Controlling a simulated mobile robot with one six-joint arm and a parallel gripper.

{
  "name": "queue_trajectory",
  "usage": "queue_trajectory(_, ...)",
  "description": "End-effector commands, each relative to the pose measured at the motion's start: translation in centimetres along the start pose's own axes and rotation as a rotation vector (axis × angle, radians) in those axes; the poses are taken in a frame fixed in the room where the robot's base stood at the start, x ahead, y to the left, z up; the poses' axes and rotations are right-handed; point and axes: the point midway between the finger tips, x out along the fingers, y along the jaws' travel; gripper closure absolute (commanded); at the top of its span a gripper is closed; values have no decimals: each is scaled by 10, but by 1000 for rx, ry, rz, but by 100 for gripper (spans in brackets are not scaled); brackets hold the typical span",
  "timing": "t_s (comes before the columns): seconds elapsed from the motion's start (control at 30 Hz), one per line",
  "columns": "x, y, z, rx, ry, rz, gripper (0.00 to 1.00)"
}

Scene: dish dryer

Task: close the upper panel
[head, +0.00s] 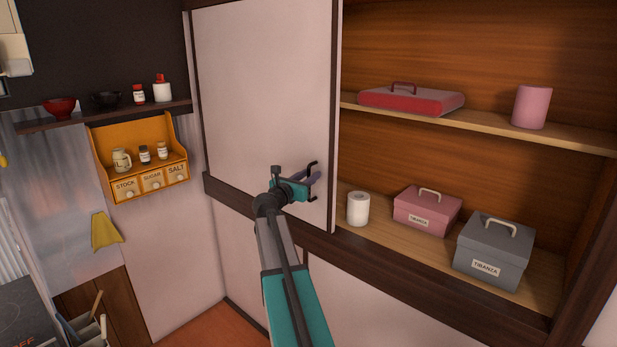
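The upper panel (262,85) is a large pale sliding door with a dark frame. It covers the left part of the wall cupboard, and the right part stands open. Its right frame edge (335,90) is upright beside the open shelves. My gripper (314,180) is in front of the panel's lower right part, close to that edge. Its two black fingers are spread, one above the other, with nothing visibly held. A dark purplish patch beside the fingers looks like a shadow or a recess. I cannot tell whether the fingers touch the panel.
The open shelves hold a red lidded box (412,101), a pink cylinder (532,106), a white roll (358,209), a pink box (427,212) and a grey box (493,252). A spice rack (138,157) and a small shelf (105,116) are on the left wall.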

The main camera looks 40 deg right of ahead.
Motion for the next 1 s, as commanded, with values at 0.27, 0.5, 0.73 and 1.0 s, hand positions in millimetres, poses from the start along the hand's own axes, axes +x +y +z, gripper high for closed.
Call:
queue_trajectory(0.27,0,0,0,0,0,0,100)
queue_trajectory(0.5,0,0,0,0,0,0,100)
queue_trajectory(0.73,-3,-9,0,0,1,0,100)
queue_trajectory(1.0,-12,-35,0,1,1,3,100)
